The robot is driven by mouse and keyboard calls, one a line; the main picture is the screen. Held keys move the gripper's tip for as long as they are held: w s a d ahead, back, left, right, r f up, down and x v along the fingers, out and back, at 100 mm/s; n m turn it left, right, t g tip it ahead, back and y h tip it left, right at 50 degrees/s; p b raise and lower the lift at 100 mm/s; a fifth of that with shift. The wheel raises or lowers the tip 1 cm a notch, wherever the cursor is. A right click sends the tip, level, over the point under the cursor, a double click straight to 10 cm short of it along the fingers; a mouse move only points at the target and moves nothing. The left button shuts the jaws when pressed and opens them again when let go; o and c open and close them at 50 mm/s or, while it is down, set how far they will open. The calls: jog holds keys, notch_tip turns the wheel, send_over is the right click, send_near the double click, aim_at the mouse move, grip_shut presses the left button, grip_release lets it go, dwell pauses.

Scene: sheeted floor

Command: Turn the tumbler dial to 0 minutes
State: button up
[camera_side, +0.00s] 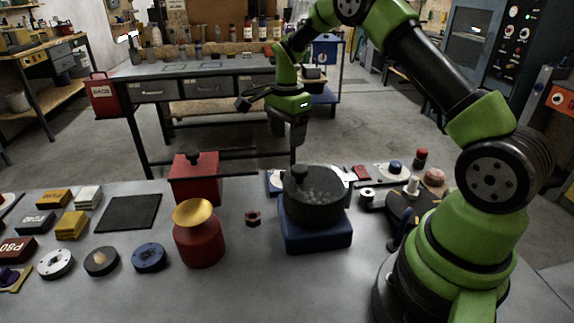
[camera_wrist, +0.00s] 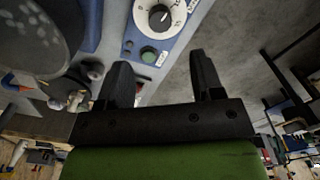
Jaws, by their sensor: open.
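The tumbler has a dark round drum (camera_side: 313,200) on a blue base (camera_side: 316,236), standing on the bench in the side view. In the wrist view, the dial is a white face (camera_wrist: 141,27) with a black knob (camera_wrist: 159,17) on a blue panel (camera_wrist: 170,50); its top is cut off by the picture edge. The knob's exact setting is too small to read surely. A green button (camera_wrist: 148,56) sits below the dial. My gripper (camera_side: 297,143) is open and empty above the bench's far edge. In the wrist view its fingers (camera_wrist: 158,72) are apart from the knob.
A red box (camera_side: 196,180) and a red vessel with a gold funnel (camera_side: 199,238) stand left of the tumbler. Small parts (camera_side: 392,168) crowd the right. A dark mat (camera_side: 128,212) and several discs lie at left.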

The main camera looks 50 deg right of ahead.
aim_at(287, 168)
jog(key=shift+m, duration=0.6)
notch_tip(287, 168, down, 10)
jog(key=shift+r, duration=0.1)
jog(key=c, duration=0.9)
